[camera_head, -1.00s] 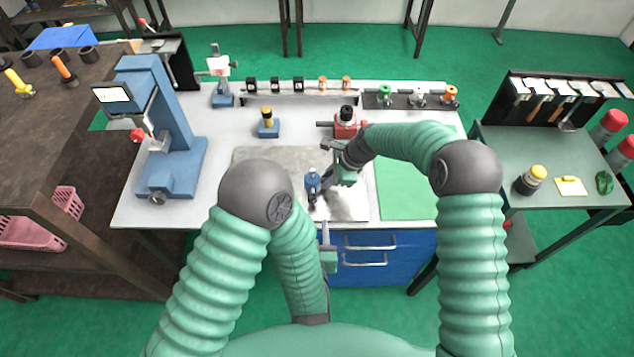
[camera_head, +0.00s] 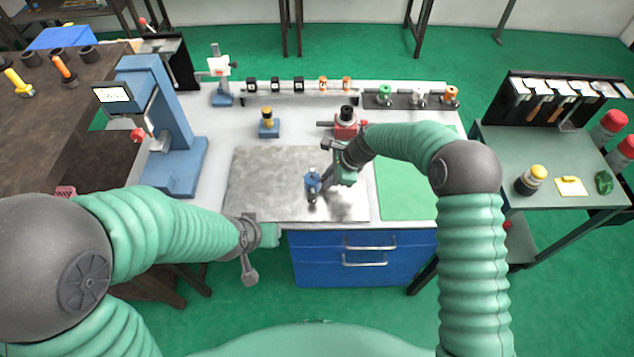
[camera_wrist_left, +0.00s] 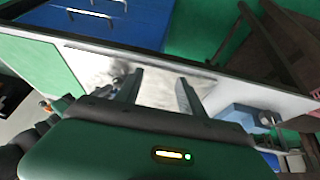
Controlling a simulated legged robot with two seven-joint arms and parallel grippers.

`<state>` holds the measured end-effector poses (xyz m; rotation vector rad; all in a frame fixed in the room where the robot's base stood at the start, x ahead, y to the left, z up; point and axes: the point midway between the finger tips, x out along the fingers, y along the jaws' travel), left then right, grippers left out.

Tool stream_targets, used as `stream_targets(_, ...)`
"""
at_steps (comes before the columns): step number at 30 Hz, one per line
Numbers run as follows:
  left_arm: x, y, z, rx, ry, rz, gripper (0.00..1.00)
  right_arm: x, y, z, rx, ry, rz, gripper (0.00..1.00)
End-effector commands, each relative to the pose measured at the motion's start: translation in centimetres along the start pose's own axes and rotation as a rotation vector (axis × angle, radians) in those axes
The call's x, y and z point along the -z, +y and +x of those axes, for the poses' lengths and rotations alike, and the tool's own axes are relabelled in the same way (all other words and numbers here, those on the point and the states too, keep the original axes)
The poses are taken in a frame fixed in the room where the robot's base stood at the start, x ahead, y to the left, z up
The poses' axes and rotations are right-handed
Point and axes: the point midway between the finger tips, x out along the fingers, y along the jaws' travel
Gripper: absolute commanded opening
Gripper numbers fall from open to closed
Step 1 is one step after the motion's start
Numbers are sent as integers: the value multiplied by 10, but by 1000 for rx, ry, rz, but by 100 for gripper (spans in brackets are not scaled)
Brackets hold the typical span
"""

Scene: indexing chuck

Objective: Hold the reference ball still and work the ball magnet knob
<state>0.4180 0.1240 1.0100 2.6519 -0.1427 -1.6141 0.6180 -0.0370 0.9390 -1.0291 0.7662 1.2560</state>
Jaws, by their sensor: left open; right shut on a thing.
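A small blue magnet base (camera_head: 313,181) with a dark knob-like part at its front stands on the grey metal plate (camera_head: 262,160). I take it for the ball magnet; the reference ball cannot be made out, as my right gripper covers that spot. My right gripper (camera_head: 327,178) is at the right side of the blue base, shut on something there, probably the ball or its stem. My left gripper (camera_head: 268,236) is at the table's front edge, left of the drawers, empty and apart from the magnet. In the left wrist view its two fingers (camera_wrist_left: 160,88) are spread open.
A blue stand with a display (camera_head: 178,130) rises at the table's left. A red block with a black top (camera_head: 345,123) and a small blue holder (camera_head: 268,128) stand behind the plate. A green mat (camera_head: 405,190) lies right. Blue drawers (camera_head: 365,265) are under the front edge.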

Motion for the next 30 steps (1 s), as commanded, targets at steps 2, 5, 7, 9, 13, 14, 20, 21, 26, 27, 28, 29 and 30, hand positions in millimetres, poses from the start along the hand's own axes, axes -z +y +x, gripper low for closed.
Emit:
stream_targets(2, -5, -13, -11, 15, -41, -4, 46, 0, 0, 0, 1, 0, 0, 0)
stream_targets(5, -16, -30, -25, 37, -101, -7, 46, 0, 0, 0, 1, 0, 0, 0)
stream_targets(7, -23, -41, -35, 52, -141, -10, 46, 0, -1, 0, 1, 0, 0, 0)
stream_targets(9, -30, -50, -43, 65, -175, -14, 46, 0, -1, 0, 1, 0, 0, 0)
stream_targets(13, -40, -62, -55, 83, -220, -20, 46, 0, -1, 0, 1, 0, 0, 0)
stream_targets(14, -41, -63, -57, 86, -226, -20, 46, 0, -1, 0, 1, 0, 0, 0)
stream_targets(20, -45, -67, -60, 92, -244, -22, 46, 0, -1, 0, 1, 0, 0, 0)
stream_targets(21, -45, -67, -60, 92, -243, -22, 46, 0, -1, 0, 1, 0, 0, 0)
stream_targets(26, -45, -66, -59, 91, -243, -20, 46, 0, -1, 0, 1, 0, 0, 0)
stream_targets(27, -45, -66, -56, 91, -244, -13, 46, 0, -1, 0, 1, 0, 0, 0)
stream_targets(28, -45, -66, -53, 90, -243, -4, 46, 0, -1, 0, 1, 0, 0, 0)
stream_targets(29, -46, -65, -48, 87, -244, 11, 46, 0, -1, 0, 1, 0, 0, 0)
stream_targets(30, -46, -64, -38, 81, -243, 36, 46, 0, -1, 0, 1, 0, 0, 0)
